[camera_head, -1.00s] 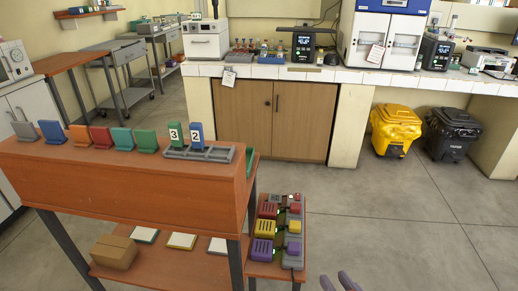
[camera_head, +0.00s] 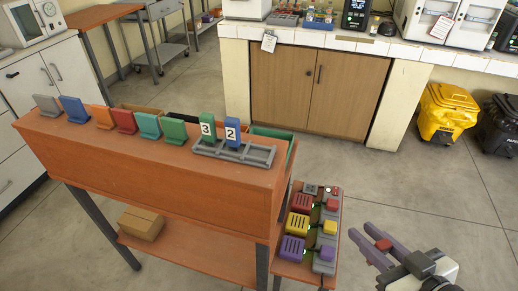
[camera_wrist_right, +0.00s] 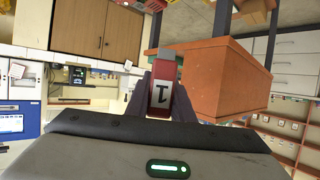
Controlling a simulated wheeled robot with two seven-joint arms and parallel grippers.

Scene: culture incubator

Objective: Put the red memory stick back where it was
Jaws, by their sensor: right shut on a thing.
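My right gripper (camera_head: 370,238) is at the lower right of the head view, over the floor, to the right of the wooden bench. It is shut on the red memory stick (camera_head: 383,244). In the right wrist view the stick (camera_wrist_right: 163,72) is between the fingers, with a white label showing a 1. A grey slotted rack (camera_head: 257,157) lies on the bench top's right end. A green stick marked 3 (camera_head: 207,128) and a blue stick marked 2 (camera_head: 232,131) stand upright in it. The stick and rack are well apart. My left gripper is not in view.
Several coloured plates, including a red one (camera_head: 123,120), stand along the bench top (camera_head: 150,165). A low side shelf holds red, yellow and purple (camera_head: 293,248) boxes beside a grey strip (camera_head: 325,262). Open floor (camera_head: 400,190) lies right of the bench.

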